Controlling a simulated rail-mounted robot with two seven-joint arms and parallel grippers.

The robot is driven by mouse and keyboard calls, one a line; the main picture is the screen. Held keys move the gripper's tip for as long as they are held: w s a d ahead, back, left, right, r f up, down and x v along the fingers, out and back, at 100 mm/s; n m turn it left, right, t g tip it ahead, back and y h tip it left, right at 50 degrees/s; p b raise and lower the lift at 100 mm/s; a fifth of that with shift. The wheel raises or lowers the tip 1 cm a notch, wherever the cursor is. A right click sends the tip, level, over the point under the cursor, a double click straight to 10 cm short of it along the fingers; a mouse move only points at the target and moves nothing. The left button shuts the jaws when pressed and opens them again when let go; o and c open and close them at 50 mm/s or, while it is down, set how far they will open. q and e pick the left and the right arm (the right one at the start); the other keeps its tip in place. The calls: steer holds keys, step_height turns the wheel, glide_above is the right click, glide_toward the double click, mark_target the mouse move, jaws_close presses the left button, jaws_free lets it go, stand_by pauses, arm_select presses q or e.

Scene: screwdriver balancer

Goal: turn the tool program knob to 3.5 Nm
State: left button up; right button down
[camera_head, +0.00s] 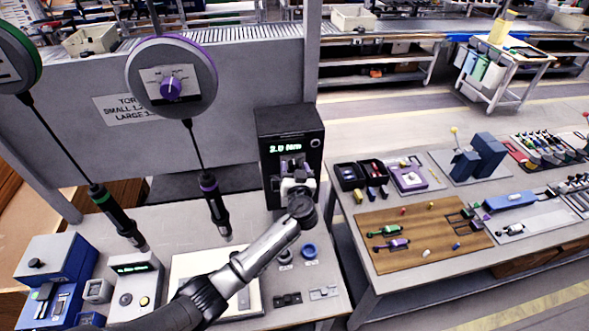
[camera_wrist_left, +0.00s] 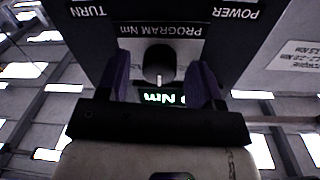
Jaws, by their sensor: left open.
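The black controller box (camera_head: 278,122) stands at the back of the near bench. Its green display (camera_head: 286,148) reads about 2.0 or 3.0 Nm; the first digit is unclear. The round black program knob (camera_wrist_left: 158,63) has a white pointer mark and sits under the upside-down label PROGRAM Nm in the wrist view. My left gripper (camera_head: 293,169) is open in front of the box. In the wrist view its purple fingers (camera_wrist_left: 159,80) stand on either side of the knob, with gaps visible. The gripper hides the knob in the head view. My right gripper is not in view.
Two screwdrivers, green-ringed (camera_head: 113,213) and purple-ringed (camera_head: 213,204), hang from balancers at left. A POWER label (camera_wrist_left: 236,14) and a TURN label (camera_wrist_left: 88,12) flank the knob's label. A second bench with a wooden board (camera_head: 440,235) stands right.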

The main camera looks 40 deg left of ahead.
arm_select(q)
steer(key=c, duration=0.9)
steer(key=shift+m+b, duration=0.3)
steer(key=shift+m, duration=0.9)
steer(key=m, duration=0.2)
steer(key=shift+m, duration=0.4)
steer(key=m+p, duration=0.1)
steer(key=m, duration=0.2)
steer(key=shift+r+m, duration=0.1)
steer(key=shift+m, duration=0.3)
steer(key=shift+m+g+p, duration=0.3)
steer(key=shift+m+p, duration=0.1)
steer(key=shift+m, duration=0.9)
